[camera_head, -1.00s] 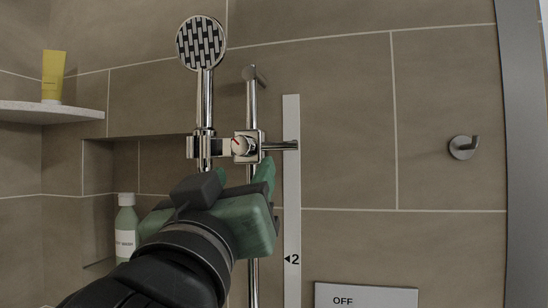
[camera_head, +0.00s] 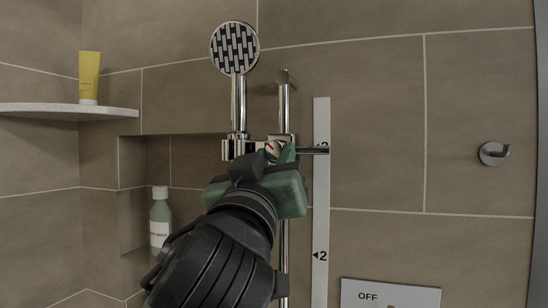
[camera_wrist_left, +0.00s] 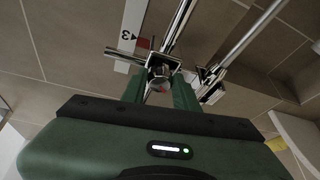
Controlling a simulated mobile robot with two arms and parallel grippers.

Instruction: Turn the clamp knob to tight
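The clamp knob (camera_head: 273,148) is a small round pale knob with a red mark, on the chrome clamp (camera_head: 290,148) of the shower rail. My left gripper (camera_head: 278,157) is right at the knob, from below and in front, and hides part of it. In the left wrist view the knob (camera_wrist_left: 160,76) sits between the two green fingers (camera_wrist_left: 160,92), which stand apart on either side of it. I cannot tell whether they touch it. My right gripper is not in view.
The shower head (camera_head: 235,47) stands in its holder left of the clamp. A white numbered strip (camera_head: 321,220) runs right of the rail. A shelf (camera_head: 60,110) with a yellow tube (camera_head: 89,77), a green bottle (camera_head: 160,218), a wall hook (camera_head: 494,154) and an OFF panel (camera_head: 410,296) surround it.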

